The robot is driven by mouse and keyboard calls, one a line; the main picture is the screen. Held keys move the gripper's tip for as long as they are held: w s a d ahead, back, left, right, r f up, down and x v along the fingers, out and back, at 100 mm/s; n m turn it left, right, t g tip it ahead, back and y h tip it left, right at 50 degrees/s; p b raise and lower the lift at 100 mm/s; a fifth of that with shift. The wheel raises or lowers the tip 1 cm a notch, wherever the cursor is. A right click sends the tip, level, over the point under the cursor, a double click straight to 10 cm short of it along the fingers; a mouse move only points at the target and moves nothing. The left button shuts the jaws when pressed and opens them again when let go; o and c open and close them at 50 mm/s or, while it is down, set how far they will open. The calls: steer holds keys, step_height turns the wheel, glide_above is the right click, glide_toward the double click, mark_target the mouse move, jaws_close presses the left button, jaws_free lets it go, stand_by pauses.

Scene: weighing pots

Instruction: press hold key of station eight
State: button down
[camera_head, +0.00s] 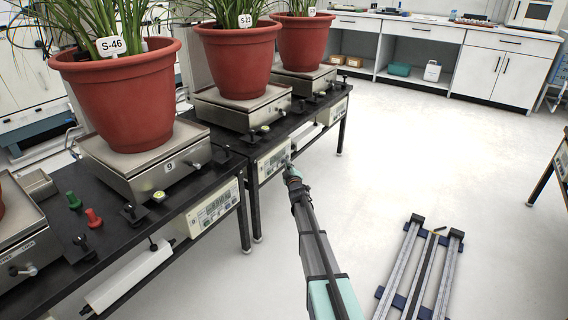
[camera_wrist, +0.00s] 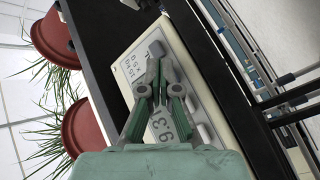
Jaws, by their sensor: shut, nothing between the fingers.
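My gripper (camera_head: 289,170) is shut and empty, in front of the indicator panel (camera_head: 270,162) below the middle scale. In the wrist view my gripper's closed fingertips (camera_wrist: 154,58) are over the same panel (camera_wrist: 127,68), close to a pale grey key (camera_wrist: 157,47). I cannot tell whether they touch it. A display with large digits shows partly behind the fingers, and other keys lie along the panel's edge. The fingers hide part of the panel. The middle scale (camera_head: 215,108) carries a red pot (camera_head: 238,62); its station number is too small to read.
The near scale (camera_head: 125,172), marked 9, carries pot S-46 (camera_head: 120,95), with its own panel (camera_head: 213,207) below. Black knobs and clamps line the black bench edge (camera_head: 165,215). A floor rail (camera_head: 415,265) lies at right. The floor beyond my arm is clear.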

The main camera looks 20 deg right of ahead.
steer(key=shift+w+a, duration=0.15)
steer(key=shift+w, duration=0.1)
steer(key=shift+s, duration=0.1)
stand_by(0.5)
steer(key=shift+s+d, duration=0.5)
steer(key=shift+s, duration=0.15)
steer(key=shift+s, duration=0.1)
steer(key=s+d+p, duration=0.1)
steer(key=s, duration=0.1)
steer(key=s+d+p, duration=0.1)
steer(key=s+d, duration=0.1)
stand_by(0.3)
stand_by(0.7)
